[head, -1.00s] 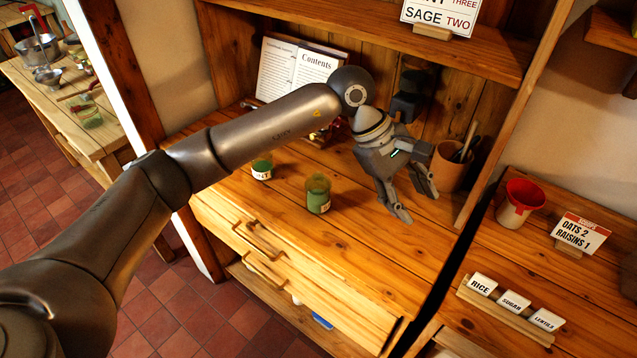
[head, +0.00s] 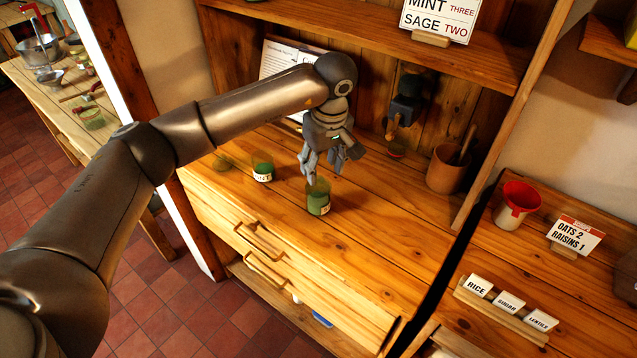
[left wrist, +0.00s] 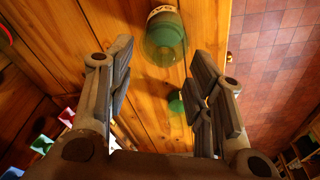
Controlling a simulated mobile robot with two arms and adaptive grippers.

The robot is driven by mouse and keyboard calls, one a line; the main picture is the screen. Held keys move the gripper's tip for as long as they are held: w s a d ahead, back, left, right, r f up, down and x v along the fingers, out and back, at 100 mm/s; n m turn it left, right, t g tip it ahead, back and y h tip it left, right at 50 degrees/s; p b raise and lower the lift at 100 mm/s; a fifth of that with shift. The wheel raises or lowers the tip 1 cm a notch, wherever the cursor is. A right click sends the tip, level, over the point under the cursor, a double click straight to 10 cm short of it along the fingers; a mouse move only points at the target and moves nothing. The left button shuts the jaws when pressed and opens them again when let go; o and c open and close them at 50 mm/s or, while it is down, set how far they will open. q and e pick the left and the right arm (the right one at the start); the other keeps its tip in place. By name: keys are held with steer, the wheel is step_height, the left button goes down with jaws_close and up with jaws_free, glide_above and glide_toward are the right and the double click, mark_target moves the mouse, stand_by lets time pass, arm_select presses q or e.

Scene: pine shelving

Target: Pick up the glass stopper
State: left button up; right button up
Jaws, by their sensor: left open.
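My left gripper (head: 328,160) is open, pointing down over the counter just above a green glass jar (head: 318,198) with a white label. Its open fingers also show in the left wrist view (left wrist: 165,85), with the labelled jar (left wrist: 163,42) beyond their tips. A small rounded green piece (left wrist: 178,103) lies between the fingers in that view, partly covered by one finger. A dim olive, rounded piece (head: 220,163) lies at the counter's left end. I cannot tell which piece is the glass stopper. My right gripper is not in view.
A second green jar (head: 263,168) stands left of the gripper. The counter's front right is clear, above the drawer handles (head: 258,240).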

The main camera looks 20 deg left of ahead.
mark_target(319, 178)
arm_select(q)
steer(key=f+p, duration=0.1)
steer(key=f, duration=0.2)
steer(key=shift+a+f+p, duration=0.1)
steer(key=shift+a+p, duration=0.3)
steer(key=shift+w+f, duration=0.1)
steer(key=shift+f, duration=0.5)
jaws_close()
